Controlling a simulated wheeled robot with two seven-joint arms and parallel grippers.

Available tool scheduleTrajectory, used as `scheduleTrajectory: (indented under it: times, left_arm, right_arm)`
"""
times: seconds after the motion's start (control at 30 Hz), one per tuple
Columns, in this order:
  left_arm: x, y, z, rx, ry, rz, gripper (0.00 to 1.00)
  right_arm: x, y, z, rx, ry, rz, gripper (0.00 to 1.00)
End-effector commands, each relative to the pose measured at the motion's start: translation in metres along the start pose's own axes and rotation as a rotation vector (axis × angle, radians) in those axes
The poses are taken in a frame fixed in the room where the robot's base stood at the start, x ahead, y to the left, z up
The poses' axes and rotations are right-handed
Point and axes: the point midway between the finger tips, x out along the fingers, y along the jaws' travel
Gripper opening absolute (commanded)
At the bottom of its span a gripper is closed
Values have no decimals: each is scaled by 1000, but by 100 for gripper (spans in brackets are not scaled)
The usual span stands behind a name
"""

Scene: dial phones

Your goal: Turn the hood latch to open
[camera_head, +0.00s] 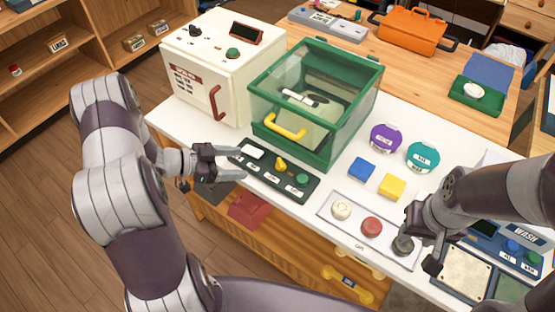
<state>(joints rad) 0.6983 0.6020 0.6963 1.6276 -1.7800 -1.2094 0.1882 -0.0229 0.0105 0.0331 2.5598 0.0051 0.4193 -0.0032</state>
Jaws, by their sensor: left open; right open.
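A clear hood with a green frame (318,153) stands on the white table, its yellow handle (285,126) on the front. In front of it lies a dark control panel (262,179) with a white switch (252,152), a yellow lever-like knob (281,164) and a green button (302,180). Which part is the hood latch, I cannot tell for sure; the yellow knob looks like a turning part. My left gripper (230,163) is open and empty at the panel's left end, apart from the yellow knob. My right gripper (420,240) is open beside a dark round knob (403,245) at the right.
A white machine (208,75) with a red handle stands left of the hood. Right of the hood are purple (385,138) and teal (423,157) dials, blue (361,169) and yellow (392,187) blocks. A white plate (352,226) bears round knobs near the table's front edge.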

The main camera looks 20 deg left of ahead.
Motion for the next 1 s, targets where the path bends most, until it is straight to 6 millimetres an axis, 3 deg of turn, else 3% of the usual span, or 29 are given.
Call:
scheduleTrajectory:
  times: [0.17,0.4,0.6,0.97,1.0]
  left_arm:
    - [21,0,-3,-45,8,5,68]
    - [83,1,-3,-43,6,4,68]
    - [118,0,-2,-43,5,0,68]
    - [127,-1,-2,-42,4,-3,68]
    - [127,-1,-2,-42,4,-3,58]
  right_arm:
    - [-3,0,0,0,-1,0,42]
    - [-10,0,-1,0,-1,0,42]
    - [-14,0,-1,0,-1,0,42]
    - [-14,0,-1,0,-1,0,42]
    - [-14,0,-1,0,-1,0,42]
